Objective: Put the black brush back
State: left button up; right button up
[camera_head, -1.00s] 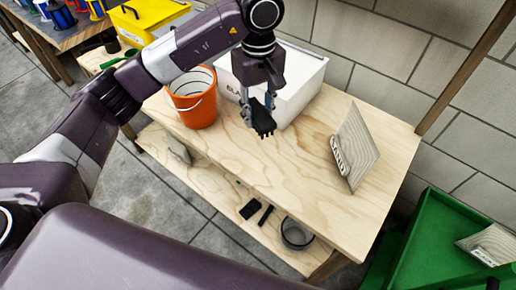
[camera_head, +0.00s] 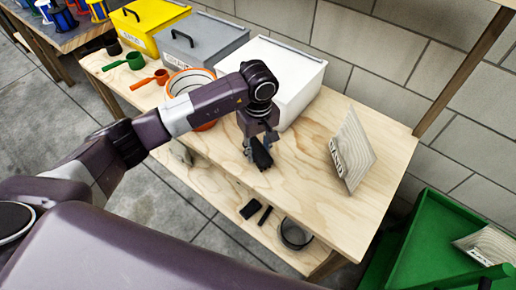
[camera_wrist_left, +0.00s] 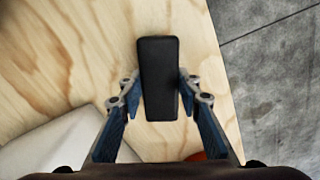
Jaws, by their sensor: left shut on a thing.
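My left gripper (camera_head: 254,150) is shut on the black brush (camera_head: 261,154) over the wooden table, just in front of the white box. In the left wrist view the brush (camera_wrist_left: 158,75) is a dark, narrow block between the blue-sided fingers of the left gripper (camera_wrist_left: 158,92). In that view bare wood lies behind it, with the table edge to the right. I cannot tell whether the brush touches the table top. My right gripper is not in view.
The white box (camera_head: 295,75), an orange bucket (camera_head: 204,127) and a sand bag (camera_head: 352,152) stand on the table (camera_head: 330,210). Grey (camera_head: 200,45) and yellow (camera_head: 148,24) boxes and scoops are at left. A lower shelf holds a dark block (camera_head: 250,208) and a round container (camera_head: 296,234).

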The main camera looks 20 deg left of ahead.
aim_at(258, 150)
pick_arm(q)
jog(key=shift+f, duration=0.15)
jog(key=o, duration=1.1)
jog(key=shift+r, duration=0.25)
notch_tip(258, 150, up, 12)
jog(key=shift+b, duration=1)
